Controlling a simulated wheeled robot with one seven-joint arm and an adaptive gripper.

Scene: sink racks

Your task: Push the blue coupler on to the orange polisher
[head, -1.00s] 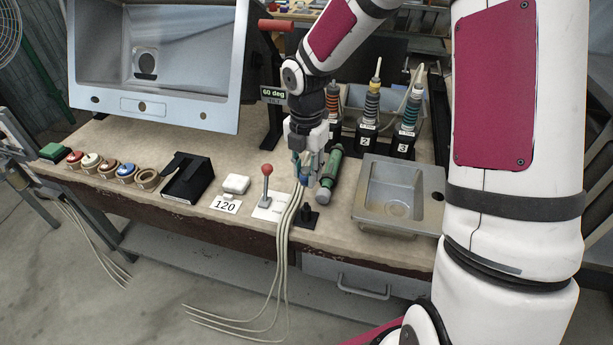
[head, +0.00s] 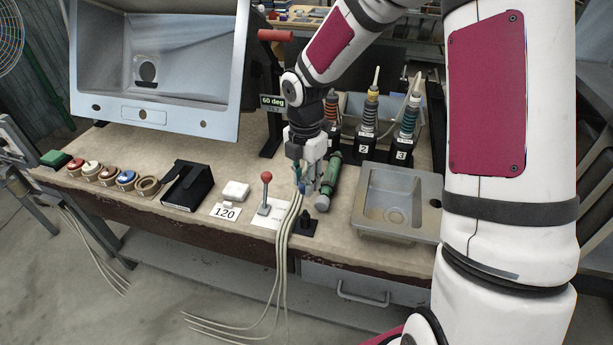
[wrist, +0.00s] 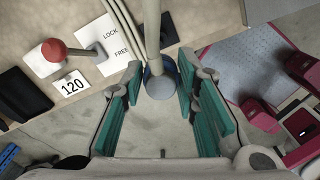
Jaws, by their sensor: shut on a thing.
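The blue coupler (wrist: 160,84) is between the teal-padded fingers of my gripper (wrist: 160,72) in the wrist view. It has a blue rim around a grey end, and a pale hose runs up from it. In the head view, my gripper (head: 308,183) is low over the bench front, beside a green cylinder. It is shut on the coupler (head: 301,188), which shows only as a small blue patch. The orange polisher (head: 332,108), with orange rings on a dark body, stands upright behind my gripper at the bench back. My wrist partly hides it and its base.
Polishers 2 (head: 370,108) and 3 (head: 408,120) stand right of the orange one. The green cylinder (head: 332,178) lies close to my gripper. A metal sink (head: 368,215) is at right. A red-knobbed lever (head: 265,190) is at left. Several pale hoses (head: 286,235) hang over the front edge.

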